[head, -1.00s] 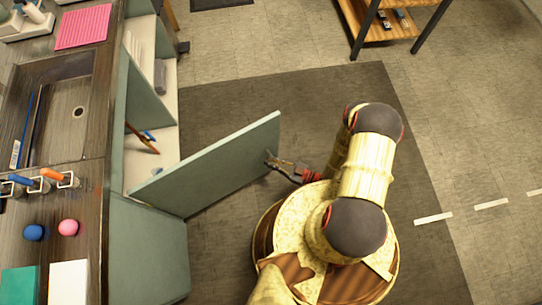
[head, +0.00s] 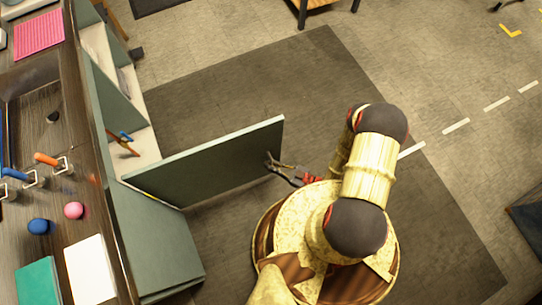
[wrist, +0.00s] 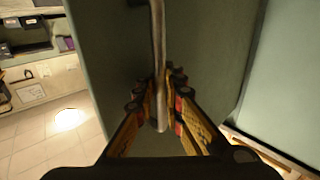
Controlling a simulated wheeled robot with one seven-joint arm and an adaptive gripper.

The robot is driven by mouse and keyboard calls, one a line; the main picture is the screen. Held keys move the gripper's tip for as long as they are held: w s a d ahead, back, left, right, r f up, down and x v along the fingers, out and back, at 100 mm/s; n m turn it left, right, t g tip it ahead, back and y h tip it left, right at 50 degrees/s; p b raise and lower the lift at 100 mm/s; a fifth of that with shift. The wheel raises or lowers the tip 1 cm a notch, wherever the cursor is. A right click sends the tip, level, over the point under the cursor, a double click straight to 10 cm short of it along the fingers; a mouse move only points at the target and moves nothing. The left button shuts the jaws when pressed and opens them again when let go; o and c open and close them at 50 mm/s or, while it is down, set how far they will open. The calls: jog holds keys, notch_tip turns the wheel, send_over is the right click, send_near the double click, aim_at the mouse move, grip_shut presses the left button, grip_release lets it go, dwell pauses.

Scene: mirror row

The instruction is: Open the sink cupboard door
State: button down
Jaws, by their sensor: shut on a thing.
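The sink cupboard door (head: 215,163) is a grey-green panel standing well open, swung out from the cupboard front. The sink cupboard (head: 118,100) shows its pale inside, with some small items in it. My gripper (head: 272,160) is at the door's outer face near its free edge. In the wrist view my gripper (wrist: 162,95) is shut on the metal bar handle (wrist: 157,45), with a finger on each side of it. The door (wrist: 205,50) fills the middle of that view behind the handle.
The counter (head: 75,185) runs along the left with the sink, a blue ball (head: 40,227), a pink ball (head: 74,210) and a white block (head: 90,270). The dark mat (head: 240,85) is clear beyond the door. A wooden shelf unit (head: 318,4) stands at the top.

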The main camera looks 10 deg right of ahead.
jog(key=shift+w+d, duration=0.1)
jog(key=shift+d, duration=0.05)
jog(key=c, duration=2.2)
grip_release()
jog(key=shift+o, duration=1.1)
jog(key=v, duration=0.7)
jog(key=shift+s+d, duration=0.2)
jog(key=shift+s, duration=0.05)
